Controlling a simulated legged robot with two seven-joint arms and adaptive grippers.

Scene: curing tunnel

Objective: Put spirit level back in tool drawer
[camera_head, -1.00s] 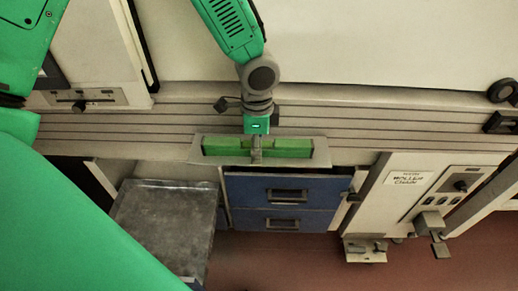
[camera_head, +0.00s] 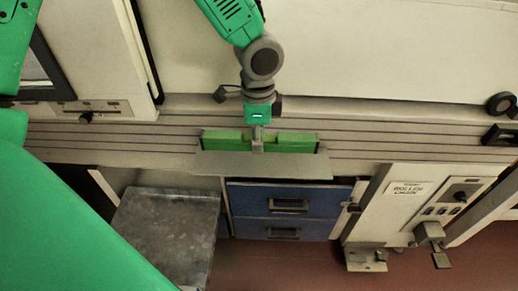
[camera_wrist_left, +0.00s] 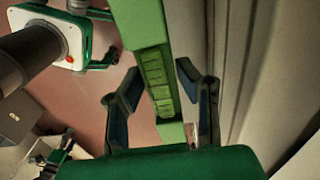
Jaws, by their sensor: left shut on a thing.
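The spirit level (camera_head: 225,141) is a long green bar. In the head view it lies level across the bench front, just above a grey panel (camera_head: 262,165) that sticks out at the bench edge. My left gripper (camera_head: 257,146) comes down from above and is shut on its middle. In the left wrist view the level (camera_wrist_left: 150,65) runs between the blue-padded fingers of my left gripper (camera_wrist_left: 162,103). The tool drawers have blue fronts, an upper one (camera_head: 255,199) and a lower one (camera_head: 250,229), below the panel. Whether either is open is unclear. My right gripper is not in view.
A grey metal box or cart (camera_head: 165,235) stands left of the drawers. A control cabinet (camera_head: 400,205) with a label and knobs stands at their right. The slatted bench front (camera_head: 400,135) runs behind the level. Red floor (camera_head: 300,268) is open in front.

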